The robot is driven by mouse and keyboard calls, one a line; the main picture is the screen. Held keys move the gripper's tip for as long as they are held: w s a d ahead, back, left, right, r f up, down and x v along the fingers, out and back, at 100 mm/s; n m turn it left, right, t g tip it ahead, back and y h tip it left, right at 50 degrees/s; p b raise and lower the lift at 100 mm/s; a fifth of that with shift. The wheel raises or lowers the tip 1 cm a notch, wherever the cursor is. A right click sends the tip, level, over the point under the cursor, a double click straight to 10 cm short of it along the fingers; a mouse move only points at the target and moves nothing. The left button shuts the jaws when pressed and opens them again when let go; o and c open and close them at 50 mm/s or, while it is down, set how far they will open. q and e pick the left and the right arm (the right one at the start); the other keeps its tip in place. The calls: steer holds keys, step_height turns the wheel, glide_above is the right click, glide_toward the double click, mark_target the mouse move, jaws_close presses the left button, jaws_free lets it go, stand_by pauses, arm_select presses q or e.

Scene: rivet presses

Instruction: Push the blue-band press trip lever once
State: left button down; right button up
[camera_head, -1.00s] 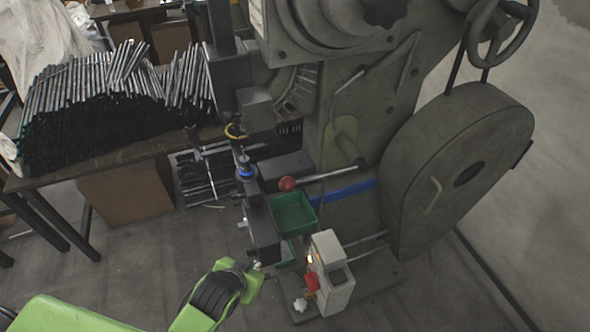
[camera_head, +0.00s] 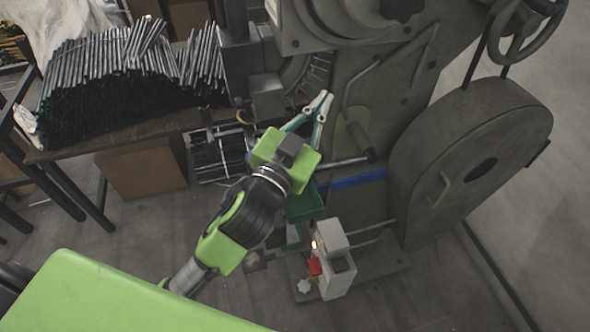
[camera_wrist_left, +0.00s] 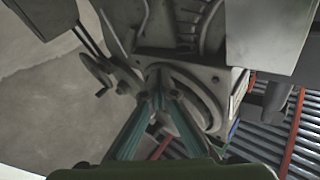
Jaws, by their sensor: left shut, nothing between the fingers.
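The press (camera_head: 390,75) is a large grey-green machine with a blue band (camera_head: 352,182) low on its body. A metal rod (camera_head: 346,162) sticks out from the press just above the band and looks like the trip lever. Its red ball end is hidden behind my left arm. My left gripper (camera_head: 320,103) has teal fingers and is shut and empty. In the head view it appears just above and left of the rod. In the left wrist view its fingers (camera_wrist_left: 158,82) converge in front of the press. Contact with the lever cannot be told. My right gripper is not in view.
A green tray (camera_head: 306,203) sits below the lever, partly hidden by my arm. A grey control box (camera_head: 334,272) with a red button stands lower down. A flywheel guard (camera_head: 470,160) is at the right. A table (camera_head: 110,143) piled with metal rods is at the left.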

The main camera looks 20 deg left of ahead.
arm_select(q)
steer(key=s+d+r+m+g+h, duration=0.2)
steer(key=s+d+r+m+h, duration=0.1)
steer(key=d+r+m+h, duration=0.45)
steer(key=s+d+r+m+g+h, duration=0.1)
steer(key=s+d+r+m+h, duration=0.3)
steer(key=d+r+m+h, duration=0.3)
steer(key=s+d+f+m+g+h, duration=0.35)
steer(key=s+d+m+g, duration=0.65)
steer(key=m+g, duration=0.55)
step_height(320, 180, down, 11)
steer(key=s+a+m+g+y, duration=0.1)
steer(key=s+m+g+y, duration=0.2)
steer(key=y, duration=0.4)
steer(key=w+a+f+n+t+y, duration=0.1)
steer(key=w+a+f+y, duration=0.5)
steer(key=f, duration=0.3)
steer(key=w+a+n+t+y, duration=0.2)
steer(key=w+a+y, duration=0.2)
steer(key=a, duration=0.6)
steer(key=w+a+n+t+y, duration=0.2)
steer(key=w+a+y, duration=0.3)
steer(key=a, duration=0.6)
steer(key=shift+w+a+f, duration=0.25)
steer(key=shift+w, duration=0.15)
